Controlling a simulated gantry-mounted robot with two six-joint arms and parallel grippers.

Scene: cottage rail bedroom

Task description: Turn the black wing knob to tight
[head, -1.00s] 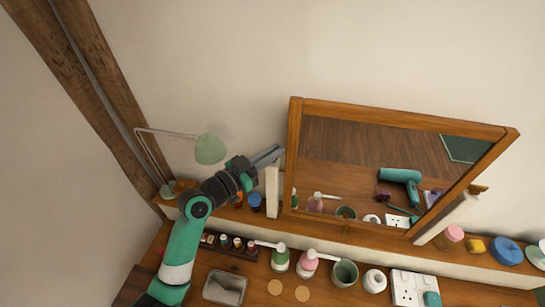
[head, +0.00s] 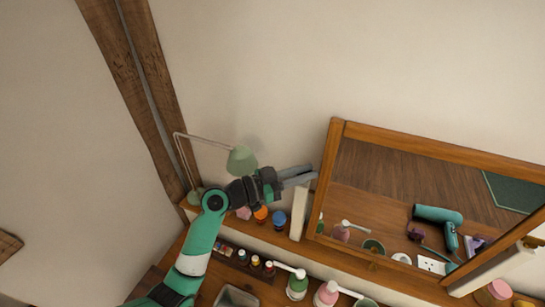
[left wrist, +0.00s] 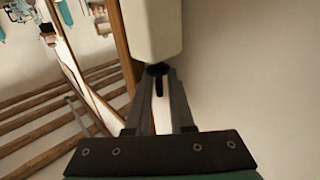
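The black wing knob (left wrist: 158,70) shows in the left wrist view at the end of a cream mirror post (left wrist: 152,25). Its narrow wing points down in the picture, between my fingers. My left gripper (left wrist: 160,84) is open, one finger on each side of the wing, with slim gaps visible. In the head view my left gripper (head: 300,176) reaches to the left side of the tilting wood-framed mirror (head: 400,220), just above the post (head: 298,215). The knob cannot be made out there. My right gripper is not in view.
A green lamp (head: 241,160) stands close behind my left arm. Small jars, including a blue one (head: 279,218), sit on the shelf below the gripper. Pump bottles (head: 297,284) stand lower on the table. The wall above is clear.

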